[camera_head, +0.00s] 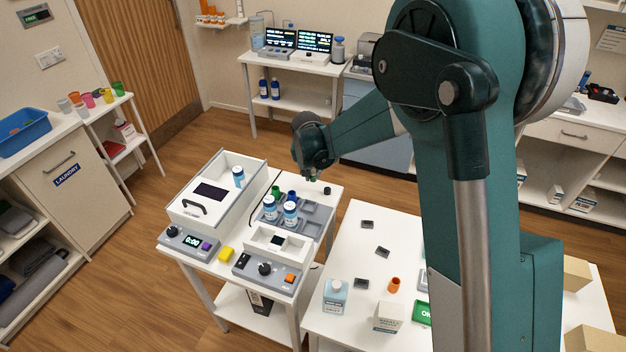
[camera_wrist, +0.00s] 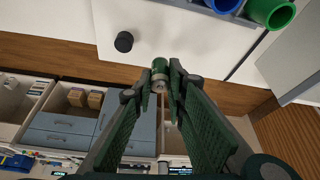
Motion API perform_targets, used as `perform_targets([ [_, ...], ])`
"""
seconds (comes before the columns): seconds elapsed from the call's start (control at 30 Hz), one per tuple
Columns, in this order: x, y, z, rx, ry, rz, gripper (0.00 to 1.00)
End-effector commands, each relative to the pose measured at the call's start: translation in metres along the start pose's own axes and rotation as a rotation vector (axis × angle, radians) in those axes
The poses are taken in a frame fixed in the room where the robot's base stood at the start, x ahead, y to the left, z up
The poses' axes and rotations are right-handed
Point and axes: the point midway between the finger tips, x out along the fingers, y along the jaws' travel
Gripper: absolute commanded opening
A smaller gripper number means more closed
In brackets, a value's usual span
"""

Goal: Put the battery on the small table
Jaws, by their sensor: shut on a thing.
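In the wrist view, my gripper (camera_wrist: 166,84) is shut on a battery (camera_wrist: 159,66), a small cylinder with a green body and a silvery band. The fingers hide part of it. In the head view, my gripper (camera_head: 313,172) hangs over the back right part of a small white table (camera_head: 318,218) that carries equipment. The table's white top also shows in the wrist view (camera_wrist: 185,35). The battery appears above or just past the table's edge; its height is hard to tell. In the head view it is too small to make out clearly.
A small black cylinder (camera_head: 327,190) stands near the table's right edge. Green (camera_head: 276,192) and blue (camera_head: 292,195) cups, white-capped bottles (camera_head: 290,212) and a grey tray (camera_head: 313,212) are close by. A second white table (camera_head: 345,245) with loose items stands at front right.

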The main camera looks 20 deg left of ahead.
Motion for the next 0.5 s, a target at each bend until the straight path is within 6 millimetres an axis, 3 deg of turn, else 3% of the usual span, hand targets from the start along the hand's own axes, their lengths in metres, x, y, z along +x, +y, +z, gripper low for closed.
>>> perform_targets([
  [0.5,0.033,0.000,0.014,0.000,0.000,0.000,0.03],
])
